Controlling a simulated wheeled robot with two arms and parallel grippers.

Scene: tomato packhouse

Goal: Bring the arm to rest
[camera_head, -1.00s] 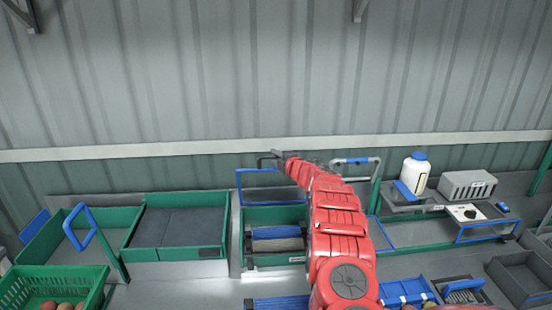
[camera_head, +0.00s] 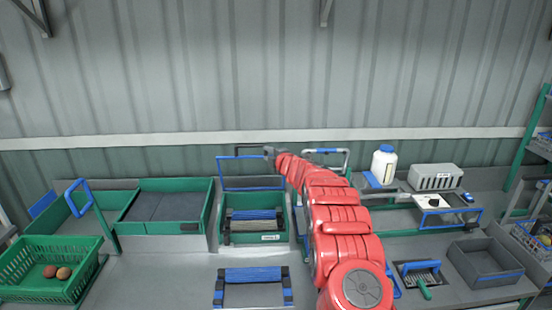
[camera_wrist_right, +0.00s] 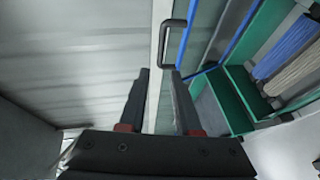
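My right arm, red and segmented, reaches from the lower right up to the back of the bench. Its gripper (camera_head: 269,152) is small at the far end, beside a dark handle (camera_head: 250,147) over the middle green bin (camera_head: 287,225). In the right wrist view the two dark fingers (camera_wrist_right: 159,75) stand apart with nothing between them. The dark handle (camera_wrist_right: 164,42) is just beyond the fingertips; I cannot tell whether they touch. The green bin (camera_wrist_right: 232,98) with blue and grey rollers lies to the right there. My left gripper is not in view.
A green basket (camera_head: 84,250) holding two round reddish items and two green-edged trays (camera_head: 178,184) stand left. A white bottle (camera_head: 384,164), a grey box (camera_head: 435,177), an open grey bin (camera_head: 486,264) and a green-handled tool (camera_head: 424,285) stand right.

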